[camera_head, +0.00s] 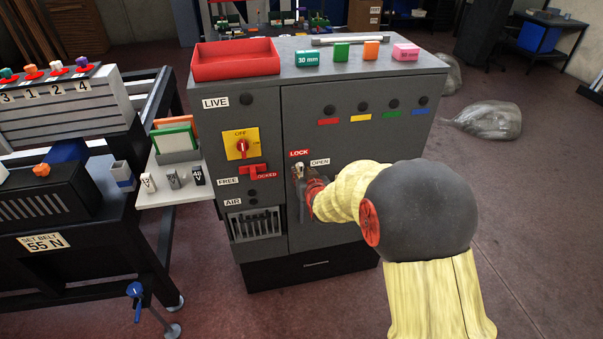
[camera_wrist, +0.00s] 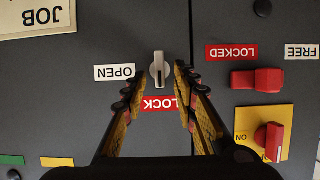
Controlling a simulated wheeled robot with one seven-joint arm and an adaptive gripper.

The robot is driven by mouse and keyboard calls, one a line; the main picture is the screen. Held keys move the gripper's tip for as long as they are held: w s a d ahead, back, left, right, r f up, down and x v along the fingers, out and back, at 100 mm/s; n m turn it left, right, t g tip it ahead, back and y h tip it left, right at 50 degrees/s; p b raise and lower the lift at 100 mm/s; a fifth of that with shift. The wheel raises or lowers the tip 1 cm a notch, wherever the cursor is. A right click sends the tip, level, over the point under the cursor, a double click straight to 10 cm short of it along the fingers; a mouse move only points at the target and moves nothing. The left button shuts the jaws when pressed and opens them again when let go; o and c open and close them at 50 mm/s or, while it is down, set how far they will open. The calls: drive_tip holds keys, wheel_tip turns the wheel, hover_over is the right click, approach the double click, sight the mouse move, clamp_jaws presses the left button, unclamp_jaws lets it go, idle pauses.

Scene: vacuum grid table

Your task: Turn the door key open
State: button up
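The door key (camera_wrist: 159,67) is a small light-grey knob on the dark grey cabinet door. In the wrist view, which is upside down, its grip stands in line with the red LOCK label (camera_wrist: 160,104), with the white OPEN label (camera_wrist: 114,72) off to one side. In the head view the key (camera_head: 299,168) shows below LOCK and left of OPEN, partly hidden by my gripper (camera_head: 305,183). My gripper (camera_wrist: 158,77) is open, with one fingertip on each side of the key and gaps between. Depth to the key is hard to tell.
A red LOCKED/FREE slider (camera_wrist: 257,80) and a red rotary switch on a yellow plate (camera_head: 240,144) are beside the key. A red tray (camera_head: 235,72) and several coloured blocks stand on the cabinet top. A side shelf (camera_head: 172,190) juts out left.

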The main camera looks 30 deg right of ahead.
sight(300, 169)
drive_tip(key=shift+x, duration=1.3)
drive_tip(key=shift+c, duration=0.8)
clamp_jaws()
